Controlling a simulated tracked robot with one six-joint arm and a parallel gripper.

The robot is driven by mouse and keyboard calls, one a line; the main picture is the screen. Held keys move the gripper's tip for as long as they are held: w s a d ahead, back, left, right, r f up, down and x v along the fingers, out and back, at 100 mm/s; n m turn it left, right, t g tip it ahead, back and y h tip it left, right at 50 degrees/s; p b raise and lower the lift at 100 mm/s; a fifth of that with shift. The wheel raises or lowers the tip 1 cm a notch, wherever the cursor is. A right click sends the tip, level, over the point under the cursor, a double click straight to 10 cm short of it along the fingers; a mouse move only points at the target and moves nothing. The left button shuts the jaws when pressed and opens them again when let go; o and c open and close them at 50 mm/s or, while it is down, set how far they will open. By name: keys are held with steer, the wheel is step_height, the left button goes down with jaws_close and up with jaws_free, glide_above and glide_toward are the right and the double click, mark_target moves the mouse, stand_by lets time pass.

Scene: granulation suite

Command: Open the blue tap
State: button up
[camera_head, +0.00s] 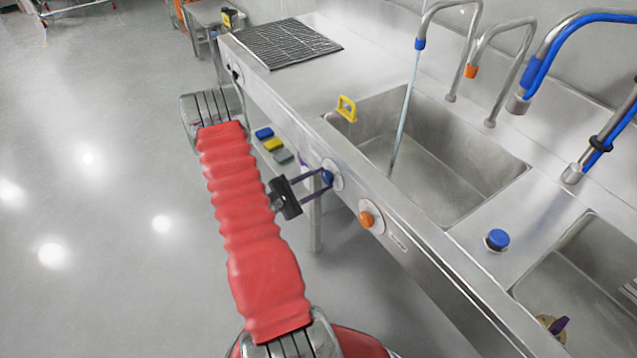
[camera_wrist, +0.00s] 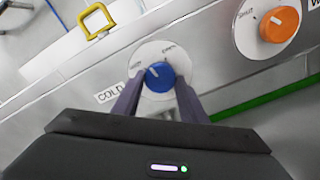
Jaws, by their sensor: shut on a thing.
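The blue tap knob (camera_head: 327,177) sits on the front panel of the steel sink unit, on a round white dial plate. In the wrist view the blue knob (camera_wrist: 160,76) shows a white pointer mark, with a COLD label (camera_wrist: 108,96) at lower left. My gripper (camera_head: 318,184) reaches the panel from the left, its two fingers on either side of the knob. In the wrist view my gripper (camera_wrist: 157,95) is shut on the blue knob. Water runs from the blue-collared spout (camera_head: 420,44) into the left basin (camera_head: 450,160).
An orange knob (camera_head: 367,219) sits to the right on the same panel. A yellow handle-like item (camera_head: 347,108) stands on the basin rim. A blue-capped item (camera_head: 497,240) is between the basins. Coloured blocks (camera_head: 273,145) lie below the counter. Floor at left is clear.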

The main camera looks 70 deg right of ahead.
steer(key=m, duration=0.5)
steer(key=shift+d+m, duration=0.1)
steer(key=shift+m, duration=0.2)
steer(key=m, duration=0.5)
steer(key=shift+m, duration=0.3)
steer(key=o, duration=1.1)
steer(key=shift+c, duration=0.2)
steer(key=v, duration=1.4)
